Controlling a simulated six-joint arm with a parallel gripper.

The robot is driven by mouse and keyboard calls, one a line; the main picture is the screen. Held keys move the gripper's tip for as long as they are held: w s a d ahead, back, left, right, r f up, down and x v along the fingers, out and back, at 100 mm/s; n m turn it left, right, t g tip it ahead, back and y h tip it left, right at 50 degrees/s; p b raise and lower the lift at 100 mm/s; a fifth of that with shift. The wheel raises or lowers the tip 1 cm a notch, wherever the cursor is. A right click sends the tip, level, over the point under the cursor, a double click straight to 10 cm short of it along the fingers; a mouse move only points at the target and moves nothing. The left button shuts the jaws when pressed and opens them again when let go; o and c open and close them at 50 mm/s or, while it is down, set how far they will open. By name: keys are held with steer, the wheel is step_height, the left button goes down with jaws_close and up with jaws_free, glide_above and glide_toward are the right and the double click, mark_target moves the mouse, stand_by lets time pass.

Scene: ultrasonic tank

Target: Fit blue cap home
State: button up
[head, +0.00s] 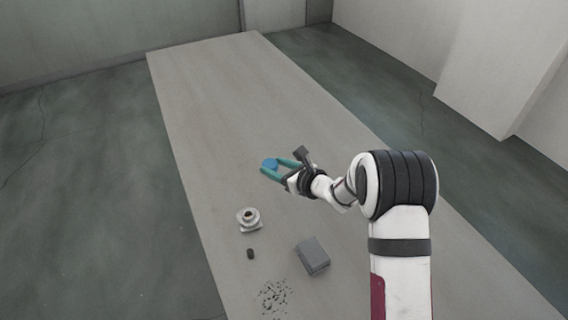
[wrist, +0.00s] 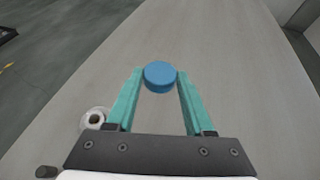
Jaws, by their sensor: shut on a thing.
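The blue cap (wrist: 160,75) is a short round disc held between the teal fingertips of my gripper (wrist: 159,82). In the head view the cap (head: 269,164) shows at the tips of my gripper (head: 272,169), over the middle of the table. A light grey round fitting (head: 248,217) with a dark central hole and a flanged base stands on the table, nearer the camera and to the left of the cap. It also shows in the wrist view (wrist: 95,119), left of the fingers, partly hidden by the left one. The cap is apart from it.
A small dark cylinder (head: 250,254) stands near the fitting. A grey box (head: 312,256) lies to its right, and scattered dark bits (head: 274,296) lie near the front. The far part of the table (head: 215,85) is clear.

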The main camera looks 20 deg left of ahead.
mark_target(245, 214)
steer(key=s+n+g, duration=0.2)
steer(key=s, duration=0.1)
steer(key=s+a+f+n+g+y, duration=0.1)
steer(key=s+n+g, duration=0.1)
steer(key=s, duration=0.1)
steer(key=s+a+n+g, duration=0.1)
steer(key=s+g, duration=0.1)
steer(key=s, duration=0.1)
steer(key=shift+s+a+f+n+g+y, duration=0.15)
steer(key=shift+s+f+n+g+y, duration=0.15)
steer(key=shift+s+f+n+y, duration=0.1)
steer(key=shift+f, duration=2.8)
steer(key=shift+f, duration=0.95)
steer(key=o, duration=1.4)
steer(key=shift+c, duration=0.2)
steer(key=v, duration=1.6)
